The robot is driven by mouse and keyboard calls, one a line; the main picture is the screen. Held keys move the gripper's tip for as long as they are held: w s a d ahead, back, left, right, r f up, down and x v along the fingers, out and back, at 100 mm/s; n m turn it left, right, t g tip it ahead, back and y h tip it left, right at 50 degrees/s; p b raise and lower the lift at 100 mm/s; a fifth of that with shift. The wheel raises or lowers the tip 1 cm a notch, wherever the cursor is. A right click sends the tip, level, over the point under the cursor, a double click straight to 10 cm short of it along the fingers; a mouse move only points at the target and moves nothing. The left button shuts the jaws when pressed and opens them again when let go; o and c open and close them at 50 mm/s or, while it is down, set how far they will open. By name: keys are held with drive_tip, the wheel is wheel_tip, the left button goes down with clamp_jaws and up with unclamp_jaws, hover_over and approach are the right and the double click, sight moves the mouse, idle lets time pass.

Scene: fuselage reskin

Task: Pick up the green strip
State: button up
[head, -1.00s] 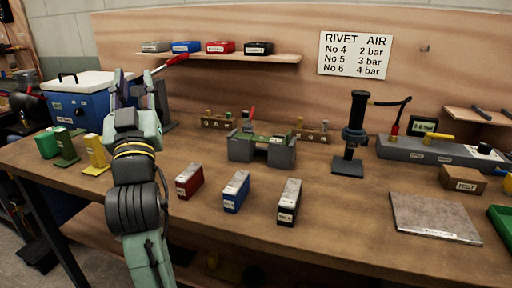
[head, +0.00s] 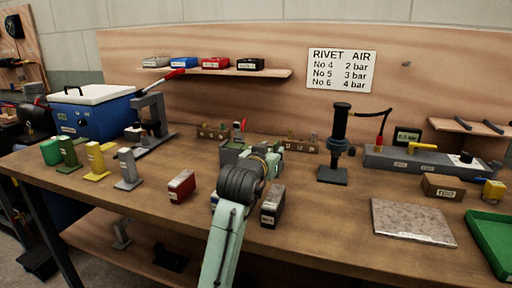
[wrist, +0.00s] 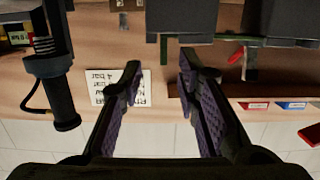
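The grey fixture (head: 231,154) stands mid-bench in the head view, largely hidden behind my arm. A thin dark green edge, which looks like the green strip (wrist: 225,41), runs across the fixture's grey blocks near the top of the upside-down wrist view. In the head view my arm hides most of the strip. My gripper (wrist: 160,63) is open and empty, its two fingers pointing toward the fixture. The fingertips look just short of the strip's edge; whether they touch it I cannot tell.
Red (head: 181,186) and dark grey (head: 272,207) boxes stand in front of the fixture, with a blue one partly behind my arm. A black column tool (head: 340,130) stands to the right. A flat grey plate (head: 413,222) lies further right.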

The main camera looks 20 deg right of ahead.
sight(275, 145)
drive_tip(key=x, duration=0.1)
drive_tip(key=p+x, duration=0.1)
drive_tip(key=x, duration=0.1)
drive_tip(key=p+x, duration=0.1)
drive_tip(key=shift+w+r, duration=0.35)
drive_tip(key=shift+w+d+f, duration=0.1)
drive_tip(key=shift+w+d, duration=0.1)
drive_tip(key=shift+w, duration=0.05)
clamp_jaws()
